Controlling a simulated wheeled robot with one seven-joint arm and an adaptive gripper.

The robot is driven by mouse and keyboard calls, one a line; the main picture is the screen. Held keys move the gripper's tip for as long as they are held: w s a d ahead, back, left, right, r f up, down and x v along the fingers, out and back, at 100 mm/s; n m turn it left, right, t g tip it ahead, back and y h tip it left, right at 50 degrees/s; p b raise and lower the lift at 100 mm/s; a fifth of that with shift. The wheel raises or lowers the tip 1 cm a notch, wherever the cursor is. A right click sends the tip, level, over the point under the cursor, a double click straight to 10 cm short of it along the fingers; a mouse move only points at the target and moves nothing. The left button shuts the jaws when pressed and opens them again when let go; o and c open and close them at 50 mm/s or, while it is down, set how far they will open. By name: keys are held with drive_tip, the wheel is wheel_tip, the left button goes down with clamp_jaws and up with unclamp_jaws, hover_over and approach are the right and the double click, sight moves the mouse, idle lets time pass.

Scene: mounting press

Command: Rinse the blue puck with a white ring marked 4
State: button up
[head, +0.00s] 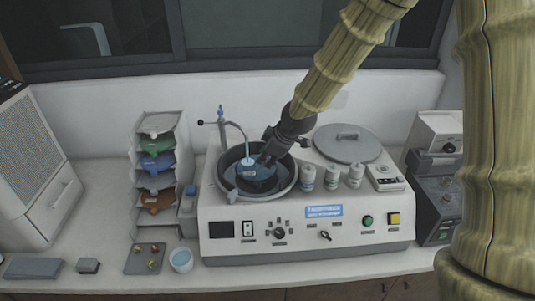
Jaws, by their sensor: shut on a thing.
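My gripper (264,156) reaches down into the dark round bowl (288,184) of the polishing machine. It is shut on a small blue piece (250,173) with a pale mark on its side, which looks like the blue puck; the mark is too small to read. The fingers partly hide it. A thin curved spout (239,131) rises over the bowl's back left and ends just above the piece. Light blue, seemingly water, shows at the top of the piece.
Three white bottles (331,178) and a round grey lid (347,144) sit on the machine right of the bowl. A tiered rack (157,163) stands to the left. In front are a dark mat (145,267) with small coloured pieces and a cup (181,261) of blue contents.

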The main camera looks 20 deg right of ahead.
drive_tip(key=shift+r, duration=0.15)
drive_tip(key=shift+s+a+r+g+h, duration=0.1)
drive_tip(key=shift+s+r+g+h, duration=0.2)
drive_tip(key=shift+g, duration=0.75)
drive_tip(key=shift+s+a+r+g+h, duration=0.15)
drive_tip(key=shift+s+g+h, duration=0.3)
drive_tip(key=shift+g, duration=0.55)
drive_tip(key=shift+s+a+r+g+h, duration=0.1)
drive_tip(key=shift+s+r+g+h, duration=0.2)
drive_tip(key=shift+g, duration=0.75)
drive_tip(key=shift+f, duration=0.1)
